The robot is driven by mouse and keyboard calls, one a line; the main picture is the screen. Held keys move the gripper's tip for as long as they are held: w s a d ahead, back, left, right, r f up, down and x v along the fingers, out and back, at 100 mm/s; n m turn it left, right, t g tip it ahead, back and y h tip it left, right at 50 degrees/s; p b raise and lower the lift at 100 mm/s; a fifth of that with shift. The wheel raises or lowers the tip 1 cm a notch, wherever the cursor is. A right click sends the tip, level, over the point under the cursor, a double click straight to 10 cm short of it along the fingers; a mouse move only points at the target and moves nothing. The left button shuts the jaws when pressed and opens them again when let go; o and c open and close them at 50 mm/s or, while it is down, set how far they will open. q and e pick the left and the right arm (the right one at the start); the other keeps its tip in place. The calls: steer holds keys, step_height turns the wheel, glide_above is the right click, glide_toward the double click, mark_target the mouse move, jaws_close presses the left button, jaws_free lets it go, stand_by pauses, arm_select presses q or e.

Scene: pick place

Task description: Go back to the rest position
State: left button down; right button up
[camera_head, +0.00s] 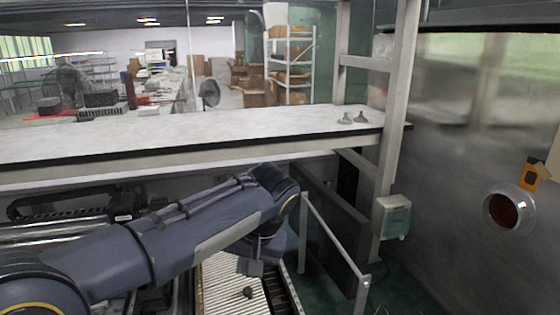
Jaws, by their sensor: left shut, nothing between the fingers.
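My left arm (190,235) reaches in from the left below the long white counter, and its far end bends downward. My left gripper (250,268) is at that end, small and partly hidden by the wrist. It is shut and empty, above a pale ribbed surface (225,285). A small dark item (248,292) shows on that surface just below the gripper; I cannot tell what it is. My right gripper is not in view.
The long white counter (180,135) crosses above my arm, with two small grey objects (355,118) at its right end. A metal post (395,130), a low rail (335,240) and a grey-green box (391,217) stand to the right. A metal wall (470,150) closes the right side.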

arm_select(q)
steer(key=s+a+f+h, duration=0.1)
steer(key=s+a+h, duration=0.2)
steer(key=s+a, duration=0.45)
steer(key=s+a+f+n+t+h, duration=0.1)
steer(key=s+a+f+h, duration=0.1)
steer(key=s, duration=0.6)
steer(key=s+a+f+n+t+h, duration=0.1)
steer(key=s+a+f+t+h, duration=0.1)
steer(key=s+a+f, duration=0.2)
steer(key=s+f, duration=0.2)
steer(key=s, duration=0.2)
steer(key=shift+s, duration=0.25)
